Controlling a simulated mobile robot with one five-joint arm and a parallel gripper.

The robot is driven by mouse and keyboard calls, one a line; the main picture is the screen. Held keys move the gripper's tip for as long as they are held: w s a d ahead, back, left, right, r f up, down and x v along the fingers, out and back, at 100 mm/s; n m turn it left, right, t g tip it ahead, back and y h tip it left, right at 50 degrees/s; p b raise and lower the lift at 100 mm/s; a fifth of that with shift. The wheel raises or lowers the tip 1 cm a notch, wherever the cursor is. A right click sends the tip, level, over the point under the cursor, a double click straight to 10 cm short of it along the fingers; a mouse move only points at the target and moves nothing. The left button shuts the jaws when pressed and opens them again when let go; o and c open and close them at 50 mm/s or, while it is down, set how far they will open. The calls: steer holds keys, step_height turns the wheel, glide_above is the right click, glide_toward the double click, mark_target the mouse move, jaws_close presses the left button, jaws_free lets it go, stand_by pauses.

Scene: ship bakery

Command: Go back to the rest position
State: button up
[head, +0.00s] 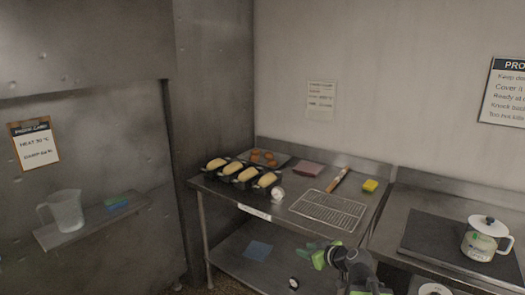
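My gripper (325,256), with green fingers, is low in the head view, in front of the steel table (289,214). It appears below the wire rack (328,210) in the picture, apart from the things on the tabletop. I see nothing held in it, but the view is too small to tell how far its fingers are apart. My dark arm comes up from the bottom edge of the picture.
Dark tins (226,178) with pale loaves stand on the table's left, beside a tray of brown rolls (263,157). A yellow sponge (370,185) lies at the back right. A white pot (481,242) stands on the right counter. A jug (67,212) stands on the left shelf.

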steer(key=s+a+f+g+p, duration=0.1)
steer(key=s+a+f+g, duration=0.45)
steer(key=a, duration=0.35)
steer(key=s+d+f+m+g+h, duration=0.2)
steer(key=s+d+m+h, duration=0.1)
steer(key=s, duration=0.3)
steer(key=s+d+f+m+g+h, duration=0.3)
steer(key=s+d, duration=0.2)
steer(key=s, duration=0.1)
steer(key=shift+d+m, duration=0.3)
steer(key=shift+m, duration=0.1)
steer(key=shift+d, duration=0.1)
